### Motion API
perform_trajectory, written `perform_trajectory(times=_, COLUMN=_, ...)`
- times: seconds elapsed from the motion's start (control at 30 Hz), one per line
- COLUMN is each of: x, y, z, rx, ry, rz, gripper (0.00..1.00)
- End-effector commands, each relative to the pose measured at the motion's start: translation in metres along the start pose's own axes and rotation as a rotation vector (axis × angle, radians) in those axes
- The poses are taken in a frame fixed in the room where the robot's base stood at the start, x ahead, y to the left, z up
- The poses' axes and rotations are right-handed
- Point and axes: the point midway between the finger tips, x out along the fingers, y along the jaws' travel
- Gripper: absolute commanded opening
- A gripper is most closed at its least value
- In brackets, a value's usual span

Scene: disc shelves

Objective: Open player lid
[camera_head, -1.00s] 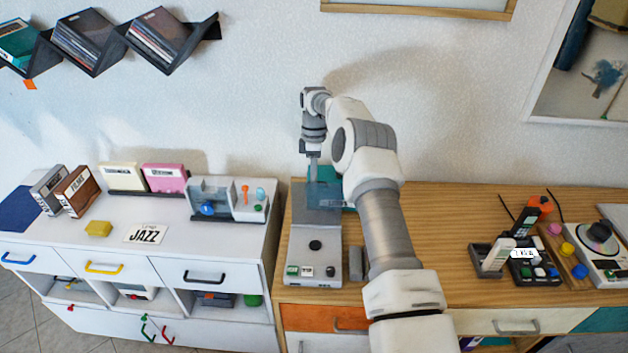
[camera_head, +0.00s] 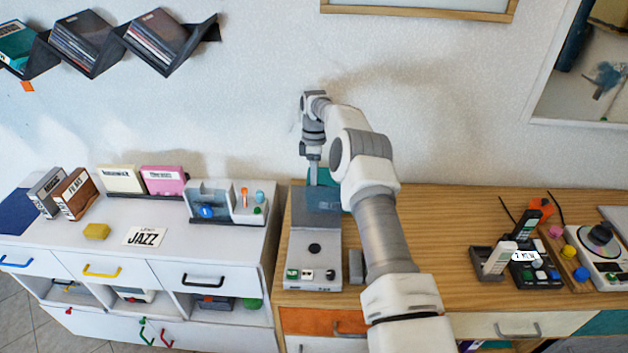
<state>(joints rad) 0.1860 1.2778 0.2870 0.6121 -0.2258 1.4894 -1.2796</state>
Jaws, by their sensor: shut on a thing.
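The player (camera_head: 313,270) is a grey box with a round black knob and small buttons at its front, on the wooden cabinet. Its dark translucent lid (camera_head: 322,200) shows at the rear of the player, partly hidden by my arm; its exact tilt is hard to tell. My gripper (camera_head: 314,180) points down at the lid from above, at the player's back end. It is shut on the lid, though the fingertips are small and the contact is not clear in this view.
A teal item (camera_head: 325,178) stands behind the player, and a small grey block (camera_head: 355,266) sits to its right. The wooden top (camera_head: 440,230) between is clear.

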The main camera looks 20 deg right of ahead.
Motion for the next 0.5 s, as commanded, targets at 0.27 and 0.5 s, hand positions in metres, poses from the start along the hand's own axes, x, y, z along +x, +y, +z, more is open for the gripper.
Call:
perform_trajectory(times=0.27, x=-0.0042, y=0.0024, z=0.0001, rx=0.001, ry=0.003, rz=0.013, gripper=0.4)
perform_trajectory(times=0.5, x=-0.0105, y=0.0033, z=-0.0006, rx=0.001, ry=0.004, rz=0.018, gripper=0.4)
